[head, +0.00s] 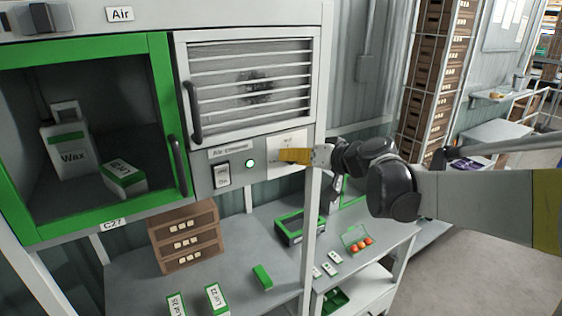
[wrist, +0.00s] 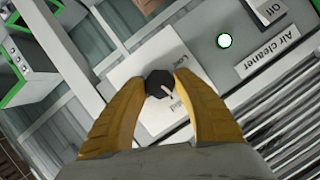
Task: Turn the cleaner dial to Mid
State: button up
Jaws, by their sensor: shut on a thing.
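The cleaner dial (wrist: 159,84) is a small dark many-sided knob on a white plate (wrist: 132,68) in the wrist view. My gripper (wrist: 162,80) has its two yellow fingers closed on opposite sides of the knob. A pale pointer line on the knob slants to the lower right in that view, toward a label that seems to read Mid. A Low label shows near the right fingertip; other markings are hidden by the fingers. In the head view, my gripper (head: 294,156) is at the white plate (head: 288,141) and hides the knob.
The Air cleaner panel (head: 203,178) also holds an Off switch (head: 222,175) and a lit green lamp (head: 250,163). Above is a slatted grille (head: 250,88) with a dark handle (head: 195,112).

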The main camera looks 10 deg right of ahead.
jog(key=shift+f+m+y+b, duration=0.1)
jog(key=shift+m+y+b, duration=0.5)
jog(key=shift+m+b, duration=0.25)
jog(key=o, duration=1.2)
jog(key=v, duration=1.2)
